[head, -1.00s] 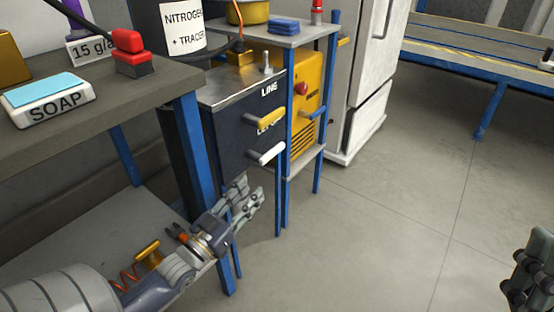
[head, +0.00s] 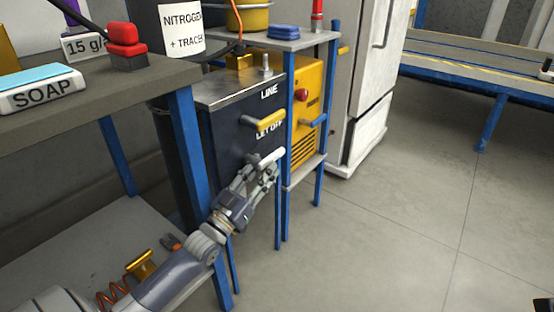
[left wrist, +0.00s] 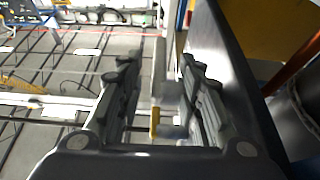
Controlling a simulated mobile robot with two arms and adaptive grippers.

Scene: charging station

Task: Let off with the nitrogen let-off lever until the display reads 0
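The dark panel box (head: 228,140) carries a yellow-ended lever (head: 265,121) under the word LINE and a white-ended lever (head: 270,157) under the words LET OFF. My left gripper (head: 258,172) is at the white lever, its fingers just below and left of the handle and partly overlapping it. In the left wrist view my left gripper (left wrist: 158,70) has its fingers apart, with a yellow piece (left wrist: 155,122) and a pale piece showing between them. I cannot tell whether they touch the lever. Only a dark scrap of my right gripper (head: 543,304) shows. No display reading is legible.
A workbench (head: 120,88) with a soap box (head: 42,90) and a red button (head: 126,46) stands at left. A yellow machine (head: 308,95) on a blue-legged rack is right of the panel box. The floor at right is free.

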